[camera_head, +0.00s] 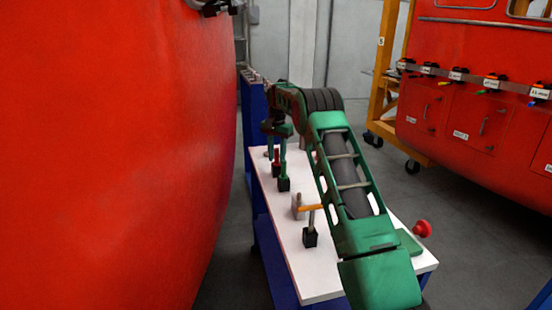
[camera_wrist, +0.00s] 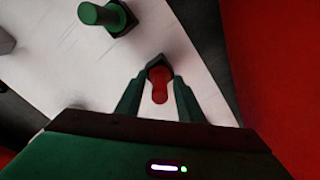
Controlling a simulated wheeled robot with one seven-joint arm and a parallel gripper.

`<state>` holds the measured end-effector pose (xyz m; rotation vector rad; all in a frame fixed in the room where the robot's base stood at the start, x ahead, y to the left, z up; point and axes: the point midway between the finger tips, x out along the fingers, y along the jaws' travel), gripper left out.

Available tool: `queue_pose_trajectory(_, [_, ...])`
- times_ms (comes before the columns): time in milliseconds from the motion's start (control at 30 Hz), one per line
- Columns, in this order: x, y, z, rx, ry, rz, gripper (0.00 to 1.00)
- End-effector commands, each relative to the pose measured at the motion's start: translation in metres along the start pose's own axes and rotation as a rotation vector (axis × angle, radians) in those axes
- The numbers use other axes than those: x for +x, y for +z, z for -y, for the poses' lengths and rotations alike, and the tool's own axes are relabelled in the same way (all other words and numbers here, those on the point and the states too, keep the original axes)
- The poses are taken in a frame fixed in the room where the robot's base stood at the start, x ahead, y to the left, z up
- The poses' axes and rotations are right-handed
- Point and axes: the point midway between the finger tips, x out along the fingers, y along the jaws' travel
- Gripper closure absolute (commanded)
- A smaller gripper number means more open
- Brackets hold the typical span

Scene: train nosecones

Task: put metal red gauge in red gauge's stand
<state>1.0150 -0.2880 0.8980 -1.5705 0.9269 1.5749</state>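The red gauge (camera_head: 277,156) stands upright at a small dark stand (camera_head: 278,171) on the white table, near its left edge. In the wrist view, the red gauge (camera_wrist: 160,88) is between the two fingers of my gripper (camera_wrist: 160,90), with the dark stand (camera_wrist: 156,62) just beyond it. Narrow gaps show on both sides of the red gauge, so the fingers look open around it. In the head view my gripper (camera_head: 277,146) points down over the red gauge. How deep the gauge sits in the stand is hard to tell.
A green gauge (camera_head: 284,176) in its stand is close by. A red knob (camera_head: 423,228) is at right.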

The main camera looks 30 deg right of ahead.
Motion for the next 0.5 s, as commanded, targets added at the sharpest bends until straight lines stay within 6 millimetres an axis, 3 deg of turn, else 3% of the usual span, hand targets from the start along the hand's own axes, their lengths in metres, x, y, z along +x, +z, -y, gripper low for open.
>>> queue_pose_trajectory(267, [-0.012, -0.001, 0.000, 0.001, -0.002, -0.003, 0.65])
queue_pose_trajectory(500, [-0.058, -0.003, -0.001, 0.002, -0.004, -0.004, 0.65])
